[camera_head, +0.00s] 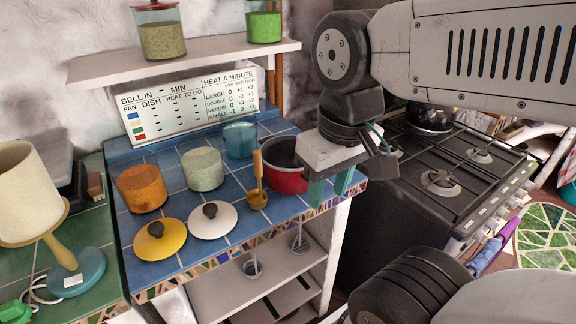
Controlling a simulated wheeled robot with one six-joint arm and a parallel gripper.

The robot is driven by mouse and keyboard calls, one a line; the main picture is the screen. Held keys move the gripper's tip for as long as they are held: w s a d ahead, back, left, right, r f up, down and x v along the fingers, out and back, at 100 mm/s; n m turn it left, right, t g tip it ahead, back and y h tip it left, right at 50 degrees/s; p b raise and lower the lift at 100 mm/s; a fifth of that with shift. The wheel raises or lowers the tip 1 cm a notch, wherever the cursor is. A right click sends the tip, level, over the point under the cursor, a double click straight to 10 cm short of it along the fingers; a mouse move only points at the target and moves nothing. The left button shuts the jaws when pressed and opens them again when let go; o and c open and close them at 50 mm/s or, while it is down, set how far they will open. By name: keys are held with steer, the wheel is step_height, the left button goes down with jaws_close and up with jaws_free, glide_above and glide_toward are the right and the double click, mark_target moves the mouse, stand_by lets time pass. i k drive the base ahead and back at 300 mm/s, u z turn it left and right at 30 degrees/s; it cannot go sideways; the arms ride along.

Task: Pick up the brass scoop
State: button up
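The brass scoop (257,200) is on the blue tiled counter (178,224) near its front edge. Its small bowl is at the bottom and its wooden handle stands up, overlapping the left side of the red pot in the view. I cannot tell if the handle touches the pot. My gripper (330,189) is to the right of the scoop, past the red pot, at the counter's right end. Its two teal fingers point down and are apart, with nothing seen between them.
The red pot (288,180) is between the scoop and my gripper. A white lid (225,222) and yellow lid (170,245) lie left of the scoop. Orange (142,190), speckled (203,170) and blue (240,140) pots stand behind. A shelf (195,62) overhangs; a stove (425,165) is right.

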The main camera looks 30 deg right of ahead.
mark_target(257, 199)
steer(key=z, duration=1.15)
steer(key=k, duration=1.25)
steer(key=u, duration=1.55)
steer(key=i, duration=0.5)
steer(key=u, duration=0.05)
